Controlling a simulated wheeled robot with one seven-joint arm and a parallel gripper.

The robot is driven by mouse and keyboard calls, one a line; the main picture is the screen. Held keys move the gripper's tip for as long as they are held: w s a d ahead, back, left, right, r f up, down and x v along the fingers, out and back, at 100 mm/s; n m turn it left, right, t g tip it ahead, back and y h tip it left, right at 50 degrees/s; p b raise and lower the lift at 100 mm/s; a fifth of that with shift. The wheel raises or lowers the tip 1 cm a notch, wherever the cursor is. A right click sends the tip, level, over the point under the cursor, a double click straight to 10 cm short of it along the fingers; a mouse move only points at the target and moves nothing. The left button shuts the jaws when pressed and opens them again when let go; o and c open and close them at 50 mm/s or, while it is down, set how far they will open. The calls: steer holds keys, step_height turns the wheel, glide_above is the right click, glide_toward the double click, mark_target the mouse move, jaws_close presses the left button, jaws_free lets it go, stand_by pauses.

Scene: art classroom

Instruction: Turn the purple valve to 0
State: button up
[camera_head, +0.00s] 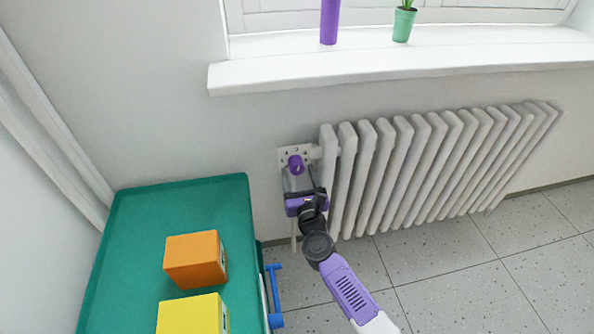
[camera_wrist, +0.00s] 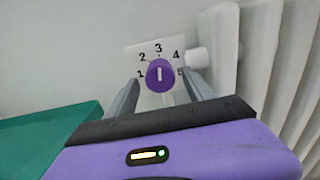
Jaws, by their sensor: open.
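The purple valve (camera_head: 296,164) is a round knob on a pale plate (camera_head: 285,155) on the wall, left of the radiator. In the wrist view the valve (camera_wrist: 159,75) has a white mark standing upright, in line with the 3. The plate (camera_wrist: 136,59) shows the numbers 1 to 5 around the knob; I see no 0. My gripper (camera_head: 301,180) is open, just below and in front of the valve. In the wrist view my gripper (camera_wrist: 160,82) has one finger at each side of the knob, with gaps visible; contact is not apparent.
The white radiator (camera_head: 440,165) stands close at the right. A green table (camera_head: 150,215) at the left holds an orange box (camera_head: 195,260) and a yellow box (camera_head: 190,315). A windowsill (camera_head: 400,62) above bears a purple object (camera_head: 329,22) and a potted plant (camera_head: 403,25).

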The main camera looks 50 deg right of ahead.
steer(key=shift+x, duration=0.85)
jaws_close()
